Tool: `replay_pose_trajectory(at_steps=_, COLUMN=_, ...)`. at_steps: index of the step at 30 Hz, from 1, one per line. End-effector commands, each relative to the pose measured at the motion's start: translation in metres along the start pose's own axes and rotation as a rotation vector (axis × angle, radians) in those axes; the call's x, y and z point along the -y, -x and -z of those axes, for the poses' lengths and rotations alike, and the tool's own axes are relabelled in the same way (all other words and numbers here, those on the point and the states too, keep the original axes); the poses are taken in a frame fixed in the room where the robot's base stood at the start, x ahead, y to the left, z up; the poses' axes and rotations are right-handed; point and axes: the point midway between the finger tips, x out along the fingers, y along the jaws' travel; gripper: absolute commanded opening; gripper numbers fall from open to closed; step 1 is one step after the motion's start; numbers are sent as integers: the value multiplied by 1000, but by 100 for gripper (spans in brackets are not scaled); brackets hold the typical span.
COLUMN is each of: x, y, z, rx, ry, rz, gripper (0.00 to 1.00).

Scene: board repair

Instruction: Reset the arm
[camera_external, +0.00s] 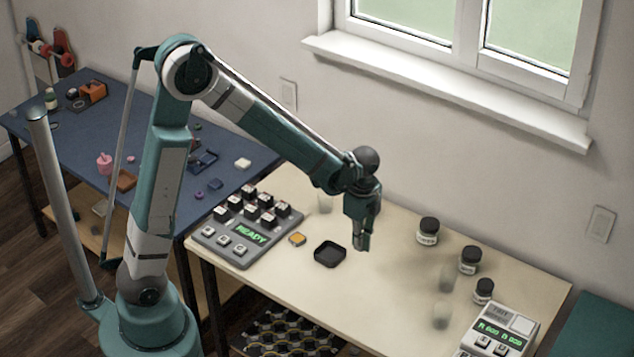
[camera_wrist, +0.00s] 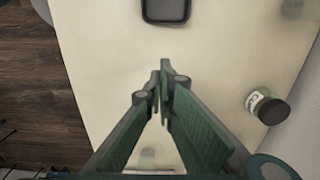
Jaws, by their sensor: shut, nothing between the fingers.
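My arm rises from its teal base at the lower left of the external view and bends over the cream table (camera_external: 400,305). My gripper (camera_external: 362,246) hangs pointing down above the middle of that table. In the wrist view my gripper (camera_wrist: 162,90) has its green fingers together, with nothing between them. A small black tray (camera_external: 330,254) lies just left of the gripper in the external view. The tray also shows at the top of the wrist view (camera_wrist: 166,10), apart from the fingertips.
A grey keypad reading READY (camera_external: 247,234) and an orange-yellow block (camera_external: 297,239) lie left of the tray. Several dark-lidded jars (camera_external: 428,232) and faint clear glasses (camera_external: 441,314) stand to the right. A second device (camera_external: 497,330) is at the front right. A blue table (camera_external: 225,165) stands behind left.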

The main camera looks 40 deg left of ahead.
Motion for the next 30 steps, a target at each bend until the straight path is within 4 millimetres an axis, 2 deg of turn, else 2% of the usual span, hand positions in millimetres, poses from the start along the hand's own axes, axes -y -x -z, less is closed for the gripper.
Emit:
replay_pose_trajectory(at_steps=23, x=0, y=4, z=-2, rx=-1, ry=5, rz=2, gripper=0)
replay_pose_trajectory(at_steps=30, x=-3, y=19, z=-14, rx=-10, ry=60, rz=20, gripper=0)
